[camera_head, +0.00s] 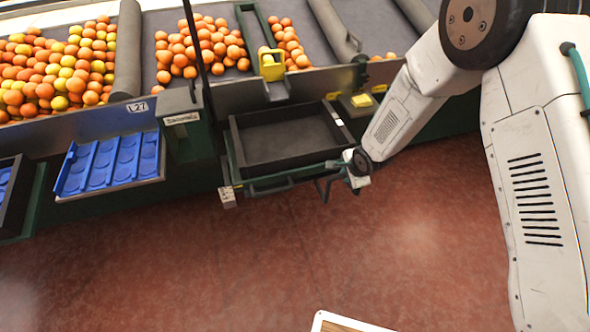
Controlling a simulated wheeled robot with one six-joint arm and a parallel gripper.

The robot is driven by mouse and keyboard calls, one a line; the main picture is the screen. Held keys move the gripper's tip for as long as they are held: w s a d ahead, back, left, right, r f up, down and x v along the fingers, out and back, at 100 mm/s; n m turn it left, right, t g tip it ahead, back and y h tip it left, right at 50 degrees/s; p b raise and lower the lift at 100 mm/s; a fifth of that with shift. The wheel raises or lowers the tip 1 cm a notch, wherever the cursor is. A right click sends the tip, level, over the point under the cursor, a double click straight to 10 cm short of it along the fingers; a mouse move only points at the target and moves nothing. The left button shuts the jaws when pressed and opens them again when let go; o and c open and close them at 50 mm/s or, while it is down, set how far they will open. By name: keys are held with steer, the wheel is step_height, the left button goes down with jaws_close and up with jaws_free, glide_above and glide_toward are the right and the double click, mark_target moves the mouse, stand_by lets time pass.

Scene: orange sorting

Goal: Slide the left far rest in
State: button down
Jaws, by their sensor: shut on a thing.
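A dark open crate (239,152) sits, empty, below the sorting line on a green rest (272,187) that sticks out toward the floor. The rest has a dark handle along its front edge. My gripper (340,176) is at the right front corner of this rest, small and partly hidden by its own wrist. It is shut on a dark green bar (325,189) there, which looks like part of the rest. Its fingers are hard to make out. I cannot tell from this view which rest is the left far one.
Oranges (60,70) lie on grey belts behind. A blue cupped tray (110,163) stands to the left, with another dark crate (10,196) at the left edge. A yellow block (361,100) is right of the crate.

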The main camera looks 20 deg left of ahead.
steer(key=c, duration=1)
jaws_free()
steer(key=shift+w, duration=0.1)
steer(key=shift+r, duration=0.1)
steer(key=shift+r, duration=3.4)
